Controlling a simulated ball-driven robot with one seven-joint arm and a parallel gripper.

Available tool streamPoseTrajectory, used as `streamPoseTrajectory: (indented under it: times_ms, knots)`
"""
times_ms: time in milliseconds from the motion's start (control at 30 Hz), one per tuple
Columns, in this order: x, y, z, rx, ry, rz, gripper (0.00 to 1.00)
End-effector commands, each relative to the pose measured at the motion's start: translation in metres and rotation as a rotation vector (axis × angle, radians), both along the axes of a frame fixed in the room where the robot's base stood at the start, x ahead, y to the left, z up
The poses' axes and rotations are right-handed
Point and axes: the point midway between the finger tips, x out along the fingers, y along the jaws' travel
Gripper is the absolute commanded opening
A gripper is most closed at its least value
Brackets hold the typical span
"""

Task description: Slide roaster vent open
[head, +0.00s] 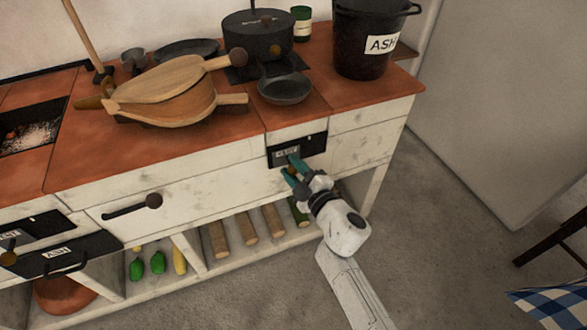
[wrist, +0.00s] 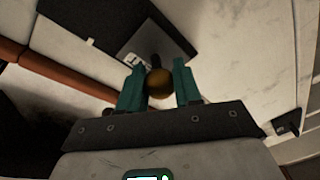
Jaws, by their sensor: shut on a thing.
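The roaster vent is a small black plate (head: 312,144) with a pale label, set in the white front under the hob's right part. In the wrist view the dark plate (wrist: 75,14) lies beyond the fingers. A round brass knob (wrist: 158,84) on a short dark stem sits between my two teal fingers. My gripper (head: 291,168) is at the plate's lower edge, shut on the knob; it also shows in the wrist view (wrist: 159,88). In the head view the fingers largely hide the knob. I cannot tell how far the vent is open.
Bellows (head: 165,92), a small pan (head: 285,89), a dark pot (head: 258,40) and an ash bucket (head: 365,55) stand on the red top. A knobbed lever (head: 130,207) juts from the front at left. Logs (head: 246,222) lie on the shelf below.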

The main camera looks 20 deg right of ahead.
Motion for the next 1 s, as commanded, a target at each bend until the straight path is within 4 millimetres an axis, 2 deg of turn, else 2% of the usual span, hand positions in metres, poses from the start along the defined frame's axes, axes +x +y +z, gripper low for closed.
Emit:
streamPoseTrajectory:
  times_ms: [333, 700, 1000]
  knots:
    - [0.0, -0.004, 0.001, -0.001, 0.003, -0.001, 0.0]
    - [0.0, -0.058, 0.003, 0.0, 0.003, -0.004, 0.0]
    - [0.0, -0.066, -0.001, 0.002, 0.001, -0.004, 0.0]
